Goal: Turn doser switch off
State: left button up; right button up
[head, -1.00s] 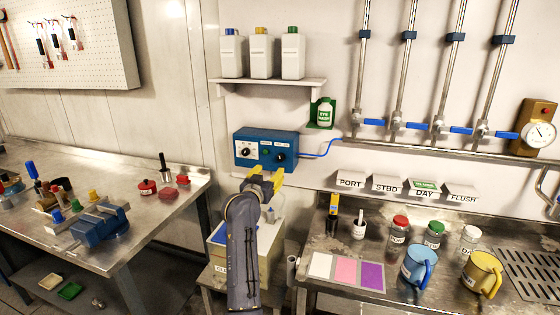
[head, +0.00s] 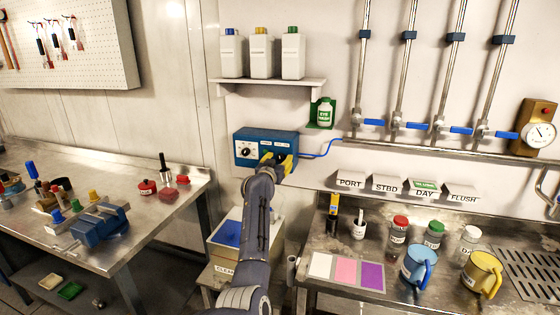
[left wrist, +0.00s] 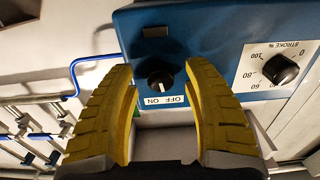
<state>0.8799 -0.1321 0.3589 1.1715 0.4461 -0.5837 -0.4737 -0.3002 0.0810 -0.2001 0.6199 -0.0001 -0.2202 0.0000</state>
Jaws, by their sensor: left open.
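The blue doser box (head: 246,136) is fixed to the wall in the head view. Its black rotary doser switch (left wrist: 159,78) shows in the left wrist view, above a white ON/OFF label (left wrist: 165,100) that appears upside down. A small pale mark is on the knob; I cannot tell which word it points to. My left gripper (head: 276,160) is at the right part of the box front. Its yellow fingers are open, one on each side of the switch, with visible gaps to it. In the head view the gripper hides the switch. My right gripper is out of view.
A stroke dial (left wrist: 281,69) sits beside the switch on the same box. A blue hose (head: 325,151) leaves the box at the right. A shelf with white bottles (head: 262,56) is above. A white container with a blue top (head: 229,233) stands below, beside my arm.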

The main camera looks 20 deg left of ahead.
pick_arm(q)
jog(key=shift+w, duration=0.25)
grip_shut()
dwell(0.4)
